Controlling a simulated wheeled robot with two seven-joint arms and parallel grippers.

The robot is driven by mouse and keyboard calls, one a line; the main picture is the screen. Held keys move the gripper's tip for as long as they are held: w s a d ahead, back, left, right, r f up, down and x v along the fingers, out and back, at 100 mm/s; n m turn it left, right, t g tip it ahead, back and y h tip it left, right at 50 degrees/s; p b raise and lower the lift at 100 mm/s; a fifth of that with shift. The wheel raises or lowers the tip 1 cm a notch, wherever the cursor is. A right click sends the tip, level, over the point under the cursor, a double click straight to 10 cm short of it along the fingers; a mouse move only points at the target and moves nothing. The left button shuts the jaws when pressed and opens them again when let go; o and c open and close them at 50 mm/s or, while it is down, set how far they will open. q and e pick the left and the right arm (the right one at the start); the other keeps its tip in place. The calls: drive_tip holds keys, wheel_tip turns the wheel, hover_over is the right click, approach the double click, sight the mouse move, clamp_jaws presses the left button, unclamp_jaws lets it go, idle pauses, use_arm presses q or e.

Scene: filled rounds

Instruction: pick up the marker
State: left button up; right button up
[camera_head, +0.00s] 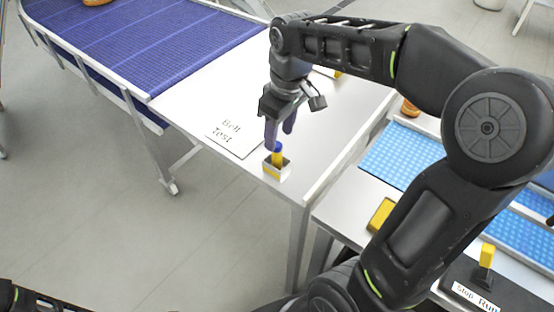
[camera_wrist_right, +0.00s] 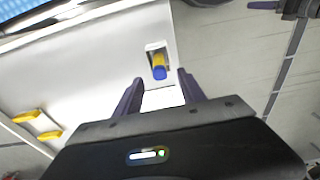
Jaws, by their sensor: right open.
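The marker (camera_head: 277,148) has a blue top and a yellow body, and stands in a small holder (camera_head: 270,171) near the front corner of the white table. It also shows in the right wrist view (camera_wrist_right: 159,66), beyond the fingertips and roughly between their lines. My right gripper (camera_head: 281,140) is open, pointing down just above and around the marker's top in the head view.
A "Belt Test" card (camera_head: 232,137) lies left of the holder. A blue conveyor belt (camera_head: 140,40) runs at the back left. A light blue belt (camera_head: 400,153) is at the right. A yellow block (camera_head: 381,214) and a "Stop Run" box (camera_head: 492,292) with a yellow lever are at lower right.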

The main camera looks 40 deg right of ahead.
sight(277, 153)
drive_tip(key=f, duration=0.3)
drive_tip(key=f+p, duration=0.1)
drive_tip(key=f, duration=0.1)
drive_tip(key=shift+w, duration=0.4)
clamp_jaws()
idle(0.4)
idle(1.0)
